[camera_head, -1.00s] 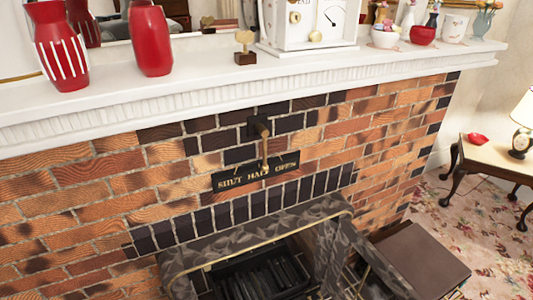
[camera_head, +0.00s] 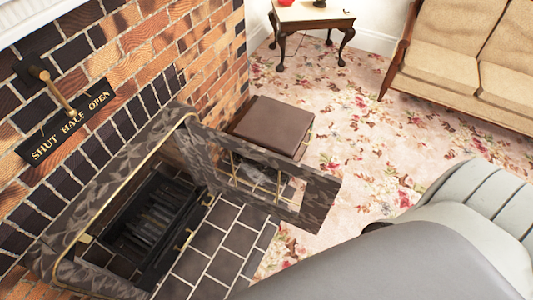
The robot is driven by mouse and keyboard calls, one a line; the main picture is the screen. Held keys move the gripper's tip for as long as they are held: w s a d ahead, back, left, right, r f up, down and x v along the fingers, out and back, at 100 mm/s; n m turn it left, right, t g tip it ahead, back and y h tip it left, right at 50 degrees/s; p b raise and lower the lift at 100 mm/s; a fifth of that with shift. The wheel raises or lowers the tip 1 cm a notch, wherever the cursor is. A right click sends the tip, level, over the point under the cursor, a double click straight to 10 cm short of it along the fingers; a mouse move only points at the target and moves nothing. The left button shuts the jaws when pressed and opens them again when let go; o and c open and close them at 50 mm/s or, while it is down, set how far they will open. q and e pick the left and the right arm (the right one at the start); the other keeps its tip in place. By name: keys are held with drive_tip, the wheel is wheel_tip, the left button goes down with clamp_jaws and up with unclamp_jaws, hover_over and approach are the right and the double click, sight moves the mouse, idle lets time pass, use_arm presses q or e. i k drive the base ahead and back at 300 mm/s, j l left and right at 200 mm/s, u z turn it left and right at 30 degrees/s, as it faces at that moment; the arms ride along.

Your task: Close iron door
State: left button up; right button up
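The iron door (camera_head: 300,183) is a dark, leaf-patterned panel with a barred opening in its middle. It stands swung open to the right of the firebox, over the tiled hearth. The fireplace frame (camera_head: 84,216) has the same dark pattern and a brass-coloured edge. Its opening is uncovered and shows a black grate (camera_head: 150,222) inside. A large grey rounded part of my own arm fills the lower right. Neither gripper is in view.
A brown-topped box (camera_head: 272,126) stands behind the door. A brass lever (camera_head: 55,92) and a "SHUT HALF OPEN" plate (camera_head: 70,125) are on the brick wall. A small table (camera_head: 318,14) and a beige sofa (camera_head: 450,60) stand beyond open floral carpet (camera_head: 345,110).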

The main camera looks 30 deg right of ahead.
sight(321, 189)
drive_tip(key=l+u, duration=0.15)
drive_tip(key=l, duration=0.3)
drive_tip(key=l+u, duration=0.2)
drive_tip(key=l, duration=0.25)
drive_tip(key=l+u, duration=0.15)
drive_tip(key=l, duration=0.3)
drive_tip(key=k+l+u, duration=0.2)
drive_tip(key=l, duration=0.2)
drive_tip(key=l+u, duration=0.15)
drive_tip(key=l, duration=0.3)
drive_tip(key=k+l+u, duration=0.2)
drive_tip(key=l, duration=0.2)
drive_tip(key=k+l+u, duration=0.15)
drive_tip(key=l, duration=0.2)
drive_tip(key=l+u, duration=0.2)
drive_tip(key=l, duration=0.2)
drive_tip(key=k+l+u, duration=0.3)
drive_tip(key=l, duration=0.35)
drive_tip(key=i+l+u, duration=0.4)
drive_tip(key=i+l, duration=0.25)
